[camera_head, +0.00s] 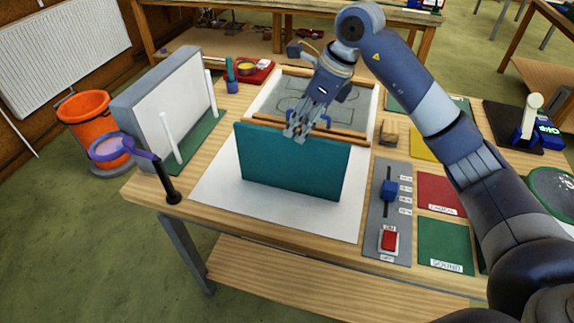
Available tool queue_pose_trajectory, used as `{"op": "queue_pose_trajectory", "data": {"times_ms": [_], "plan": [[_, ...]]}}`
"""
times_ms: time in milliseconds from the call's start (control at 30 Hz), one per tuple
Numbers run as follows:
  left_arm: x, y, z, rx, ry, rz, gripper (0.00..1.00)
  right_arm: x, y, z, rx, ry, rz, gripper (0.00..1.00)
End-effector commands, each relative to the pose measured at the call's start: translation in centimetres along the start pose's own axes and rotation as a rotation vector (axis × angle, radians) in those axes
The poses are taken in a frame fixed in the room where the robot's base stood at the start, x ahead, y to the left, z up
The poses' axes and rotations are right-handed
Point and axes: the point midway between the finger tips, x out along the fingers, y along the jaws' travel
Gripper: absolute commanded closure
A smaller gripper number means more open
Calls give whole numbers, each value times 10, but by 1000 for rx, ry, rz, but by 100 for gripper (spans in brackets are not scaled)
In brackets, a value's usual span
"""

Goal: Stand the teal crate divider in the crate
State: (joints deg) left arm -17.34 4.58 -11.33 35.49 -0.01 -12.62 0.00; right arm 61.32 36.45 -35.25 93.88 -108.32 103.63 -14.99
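The teal divider (290,165) is a flat rectangular panel. It is upright, broad face toward me, over a white sheet (222,190) on the wooden table. My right gripper (296,130) comes down from above and appears shut on the middle of its top edge. One finger shows in front of the panel; the far side is hidden. I cannot tell whether the bottom edge touches the sheet. I cannot pick out a crate for certain. A grey upright board (170,95) with white posts on a green base stands at the table's left. My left gripper is not in view.
Behind the divider lies a grey drawn panel (310,97) framed by wooden strips. A purple-rimmed magnifier (108,148) stands at the front left edge. A slider panel (388,225) with a red switch and coloured squares lie right. An orange bucket (88,115) stands on the floor.

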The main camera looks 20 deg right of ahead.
Motion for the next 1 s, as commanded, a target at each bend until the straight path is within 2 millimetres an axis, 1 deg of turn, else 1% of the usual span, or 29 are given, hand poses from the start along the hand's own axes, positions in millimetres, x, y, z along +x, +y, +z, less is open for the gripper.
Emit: {"op": "queue_pose_trajectory", "data": {"times_ms": [33,100,333,533,733,833,1000], "plan": [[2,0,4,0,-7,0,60,6,0,-1,0,1,2,63],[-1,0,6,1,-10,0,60,13,1,-1,1,2,5,63],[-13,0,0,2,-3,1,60,47,1,0,1,1,4,63],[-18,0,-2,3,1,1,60,61,1,0,1,0,3,63],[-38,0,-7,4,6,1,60,85,2,-1,2,2,7,63],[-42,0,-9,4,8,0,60,100,2,-1,1,1,5,63],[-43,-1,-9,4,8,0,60,110,1,-2,0,0,1,63]]}}
